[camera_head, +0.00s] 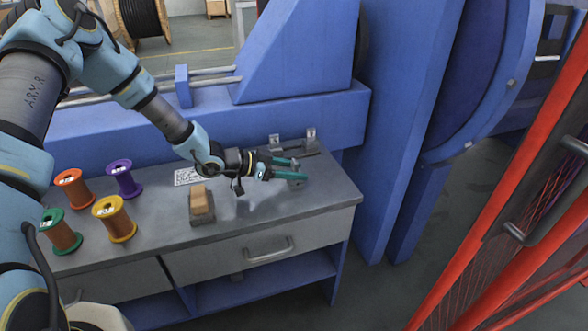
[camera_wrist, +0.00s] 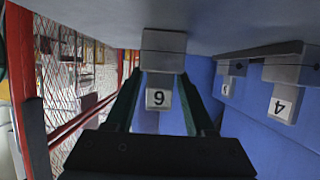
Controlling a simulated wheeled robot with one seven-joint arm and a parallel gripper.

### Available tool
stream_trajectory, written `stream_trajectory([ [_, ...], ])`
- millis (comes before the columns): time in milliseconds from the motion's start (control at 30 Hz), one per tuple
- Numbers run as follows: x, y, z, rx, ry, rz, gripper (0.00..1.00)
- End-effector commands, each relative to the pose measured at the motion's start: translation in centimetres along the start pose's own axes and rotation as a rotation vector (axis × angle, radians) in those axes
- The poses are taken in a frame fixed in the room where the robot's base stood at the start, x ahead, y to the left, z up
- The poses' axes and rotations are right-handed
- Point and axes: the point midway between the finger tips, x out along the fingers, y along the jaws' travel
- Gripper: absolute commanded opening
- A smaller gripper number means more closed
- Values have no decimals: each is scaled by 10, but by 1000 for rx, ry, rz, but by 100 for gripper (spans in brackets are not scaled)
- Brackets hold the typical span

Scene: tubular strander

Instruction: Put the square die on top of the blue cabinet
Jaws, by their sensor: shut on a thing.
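My gripper (camera_head: 299,170) reaches over the right end of a grey bench top, its teal fingers pointing right. In the wrist view my gripper (camera_wrist: 161,76) is shut on a grey block-shaped die (camera_wrist: 163,48) with a white label reading 6. In the head view the die (camera_head: 297,183) shows small at the fingertips, partly hidden; I cannot tell whether it touches the bench top. No separate blue cabinet is clear; the bench has a blue frame (camera_head: 262,284) and grey drawers.
Two other labelled grey pieces (camera_head: 274,143) (camera_head: 311,137) stand at the bench's back edge. A wood-topped block (camera_head: 200,203) and several coloured spools (camera_head: 114,217) stand left. A large blue machine (camera_head: 405,110) rises behind. A red mesh fence (camera_head: 510,210) stands right.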

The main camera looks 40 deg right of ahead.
Motion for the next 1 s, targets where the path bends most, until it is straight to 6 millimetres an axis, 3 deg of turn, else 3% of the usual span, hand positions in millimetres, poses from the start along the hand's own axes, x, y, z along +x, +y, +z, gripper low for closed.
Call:
stream_trajectory([
  [267,1,0,0,1,3,0,0],
  [300,0,0,1,0,0,0,59],
  [533,0,0,1,-1,0,0,84],
  [833,-2,0,0,0,0,-1,84],
  [1000,-24,-1,0,1,0,-2,84],
])
